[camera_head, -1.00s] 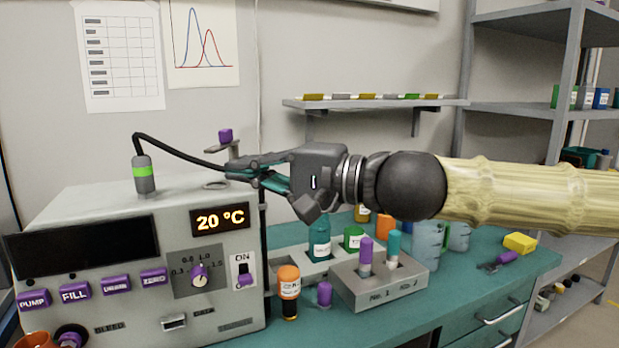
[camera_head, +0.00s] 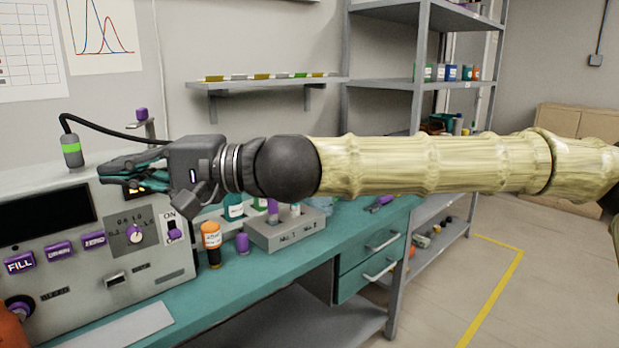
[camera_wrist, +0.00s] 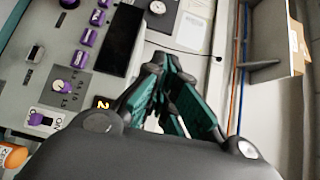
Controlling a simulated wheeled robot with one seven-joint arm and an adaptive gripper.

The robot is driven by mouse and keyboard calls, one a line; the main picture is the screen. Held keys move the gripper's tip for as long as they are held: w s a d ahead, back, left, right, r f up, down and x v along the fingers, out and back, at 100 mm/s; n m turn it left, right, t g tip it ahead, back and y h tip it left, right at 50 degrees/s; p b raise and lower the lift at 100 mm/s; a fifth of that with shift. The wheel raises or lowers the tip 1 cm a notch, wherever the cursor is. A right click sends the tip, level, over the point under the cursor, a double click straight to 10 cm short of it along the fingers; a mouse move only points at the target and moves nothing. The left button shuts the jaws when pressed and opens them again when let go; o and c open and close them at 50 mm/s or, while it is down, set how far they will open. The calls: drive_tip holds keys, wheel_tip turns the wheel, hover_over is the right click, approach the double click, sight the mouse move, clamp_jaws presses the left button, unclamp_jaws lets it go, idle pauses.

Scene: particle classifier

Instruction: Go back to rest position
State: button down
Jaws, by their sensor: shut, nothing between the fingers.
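My gripper (camera_head: 108,172) is shut and empty. In the head view its dark body and teal-lined fingers point left, in front of the grey instrument (camera_head: 100,235) and partly over its display. In the wrist view the fingers (camera_wrist: 158,75) come together beside the instrument panel (camera_wrist: 72,68) with its purple buttons. My arm stretches level from the gripper across to the right edge of the head view.
A grey block (camera_head: 285,230) with capped vials, an orange-capped bottle (camera_head: 212,242) and a small purple-capped vial (camera_head: 242,243) stand on the teal bench (camera_head: 330,240) below my gripper. A wall shelf (camera_head: 265,82) and a grey rack (camera_head: 420,60) are behind. Open floor (camera_head: 500,265) lies to the right.

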wheel_tip(320, 180, down, 27)
drive_tip(key=w+a+m+h, duration=0.1)
drive_tip(key=w+m+h, duration=0.1)
drive_tip(key=h, duration=0.2)
drive_tip(key=s+d+f+h, duration=0.25)
drive_tip(key=d+f, duration=0.25)
drive_tip(key=f, duration=0.7)
drive_tip(key=s+d+f+h, duration=0.25)
drive_tip(key=d+f, duration=0.35)
drive_tip(key=f, duration=0.6)
drive_tip(key=s+d+f+h, duration=0.2)
drive_tip(key=s+d+f, duration=0.25)
drive_tip(key=f, duration=0.85)
drive_tip(key=s+d+f+n+h, duration=0.15)
drive_tip(key=s+d+f, duration=0.25)
drive_tip(key=d, duration=0.7)
drive_tip(key=s+d+f+g+h+p, duration=0.1)
drive_tip(key=s+d+f+h, duration=0.25)
drive_tip(key=d, duration=0.75)
drive_tip(key=s+d+f+n+h, duration=0.15)
drive_tip(key=s+d+f, duration=0.35)
drive_tip(key=d, duration=0.6)
wheel_tip(320, 180, up, 17)
drive_tip(key=p, duration=1.7)
drive_tip(key=shift+r+m, duration=0.15)
drive_tip(key=shift+m, duration=0.25)
drive_tip(key=shift+w+a, duration=0.1)
